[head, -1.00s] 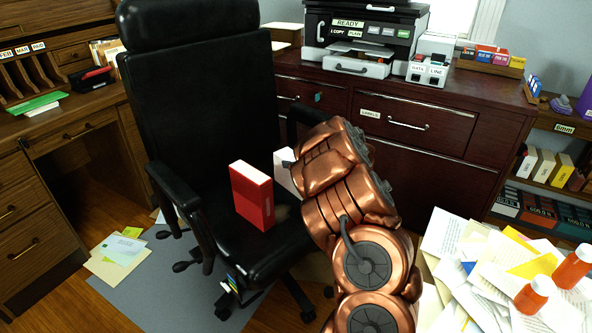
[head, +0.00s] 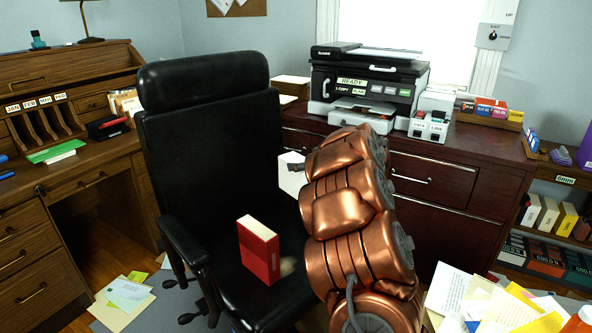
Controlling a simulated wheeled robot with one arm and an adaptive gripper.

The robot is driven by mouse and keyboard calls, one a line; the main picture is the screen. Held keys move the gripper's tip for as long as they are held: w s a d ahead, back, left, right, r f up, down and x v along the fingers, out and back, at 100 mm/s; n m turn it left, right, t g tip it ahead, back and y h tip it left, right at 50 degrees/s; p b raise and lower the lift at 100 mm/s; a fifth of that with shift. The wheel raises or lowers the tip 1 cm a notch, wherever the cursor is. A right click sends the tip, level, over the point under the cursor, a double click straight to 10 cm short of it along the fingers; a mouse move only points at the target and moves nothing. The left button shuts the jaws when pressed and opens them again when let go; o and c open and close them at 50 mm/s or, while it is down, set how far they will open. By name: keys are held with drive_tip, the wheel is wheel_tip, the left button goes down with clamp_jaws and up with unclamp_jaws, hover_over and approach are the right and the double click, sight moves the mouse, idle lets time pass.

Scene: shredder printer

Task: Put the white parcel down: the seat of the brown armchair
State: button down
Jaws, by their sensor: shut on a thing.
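The white parcel (head: 289,175) shows as a pale block beside my copper arm, above the right side of the chair seat. A dark bit of my gripper (head: 296,166) shows against it; my arm hides the rest of the gripper and part of the parcel. The gripper is shut on the parcel. The only chair in view is an office armchair (head: 205,135), which looks black rather than brown. A red box (head: 259,250) stands upright on its seat (head: 225,262).
A wooden desk (head: 25,245) is at the left, with papers (head: 125,300) on the floor before it. A dark red cabinet (head: 445,215) bearing a printer (head: 365,85) stands behind. More papers (head: 465,295) lie at the lower right.

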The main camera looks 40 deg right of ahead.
drive_tip(key=shift+r, duration=0.5)
